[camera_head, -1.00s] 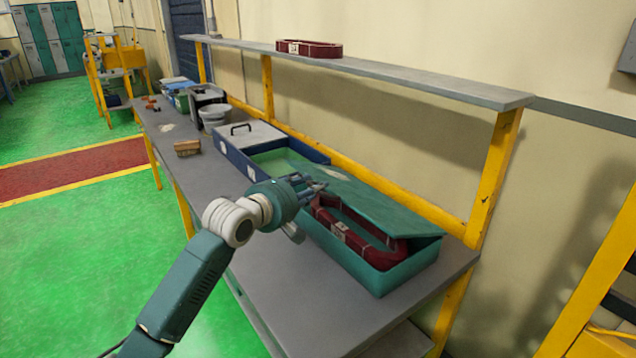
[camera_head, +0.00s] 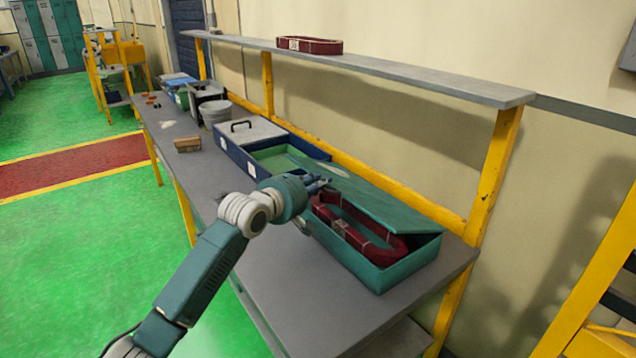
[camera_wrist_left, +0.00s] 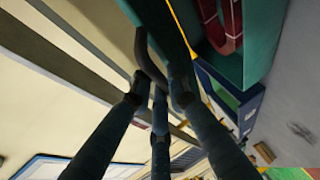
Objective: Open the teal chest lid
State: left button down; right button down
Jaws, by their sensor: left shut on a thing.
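The teal chest (camera_head: 372,271) stands on the right part of the bench. Its teal lid (camera_head: 388,207) is partly open, tilted up toward the wall. A dark red coil (camera_head: 349,229) lies inside and shows through the gap. My left gripper (camera_head: 321,184) is at the lid's left end. In the left wrist view, my left gripper (camera_wrist_left: 158,92) is shut on a dark curved handle (camera_wrist_left: 146,58) on the teal lid (camera_wrist_left: 166,22). The fingers partly hide the handle. My right gripper is not in view.
A blue box (camera_head: 234,158) with a grey top stands left of the chest, close to it. A shelf (camera_head: 430,84) runs above the bench's back, carrying another red coil (camera_head: 309,46). A brown block (camera_head: 187,145) and a grey bucket (camera_head: 214,113) are farther left. The front bench top is clear.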

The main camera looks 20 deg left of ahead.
pick_arm(q)
jog(key=shift+r, duration=0.3)
